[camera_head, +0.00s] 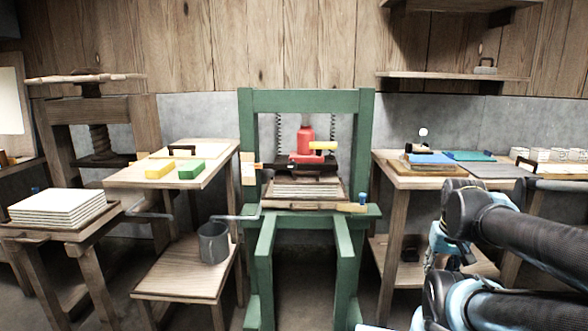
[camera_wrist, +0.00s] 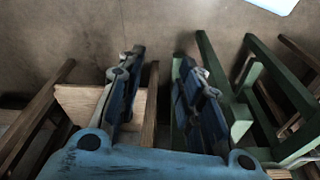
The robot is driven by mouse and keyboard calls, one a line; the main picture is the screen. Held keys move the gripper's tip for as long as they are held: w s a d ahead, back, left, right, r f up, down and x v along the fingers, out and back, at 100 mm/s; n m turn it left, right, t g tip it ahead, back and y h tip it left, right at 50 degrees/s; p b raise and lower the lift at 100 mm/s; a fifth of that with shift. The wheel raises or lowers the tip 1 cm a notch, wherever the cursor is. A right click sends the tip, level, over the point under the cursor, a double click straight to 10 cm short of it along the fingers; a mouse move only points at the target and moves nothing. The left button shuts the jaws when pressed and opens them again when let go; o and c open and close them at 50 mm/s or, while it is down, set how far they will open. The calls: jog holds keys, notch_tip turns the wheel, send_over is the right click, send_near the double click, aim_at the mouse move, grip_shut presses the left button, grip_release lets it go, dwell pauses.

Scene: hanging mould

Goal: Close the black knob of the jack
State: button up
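The red jack (camera_head: 306,142) stands upright in the middle of the green press frame (camera_head: 246,130) in the head view. A yellow piece (camera_head: 322,146) and a red part sit at its right side. Dark parts lie around its base, and I cannot make out which of them is the black knob. My gripper (camera_wrist: 162,57) shows in the wrist view with its two fingers spread apart and nothing between them. It is away from the jack, and the wrist view does not show the jack. In the head view my arm is at the lower right.
A wooden table (camera_head: 132,180) with yellow and green blocks stands left of the press. A right-hand table (camera_head: 392,178) holds boards. A crank handle sticks out left of the press.

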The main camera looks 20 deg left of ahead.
jog(key=o, duration=0.4)
jog(key=shift+s+r, duration=0.15)
jog(key=shift+s, duration=0.05)
jog(key=shift+o, duration=0.2)
jog(key=w+a+r+n+t+h, duration=0.2)
jog(key=w+a+r+n+t, duration=0.15)
jog(key=w+n, duration=0.5)
jog(key=w+a+r+n+t+h, duration=0.2)
jog(key=w+r+n, duration=0.3)
jog(key=w, duration=0.7)
jog(key=n+t+y, duration=0.7)
jog(key=n+t, duration=0.3)
jog(key=n, duration=1.3)
send_near(292, 167)
jog(key=w, duration=0.3)
jog(key=w+a, duration=0.1)
jog(key=w, duration=0.7)
jog(key=shift+a+r, duration=0.1)
jog(key=shift+a, duration=0.3)
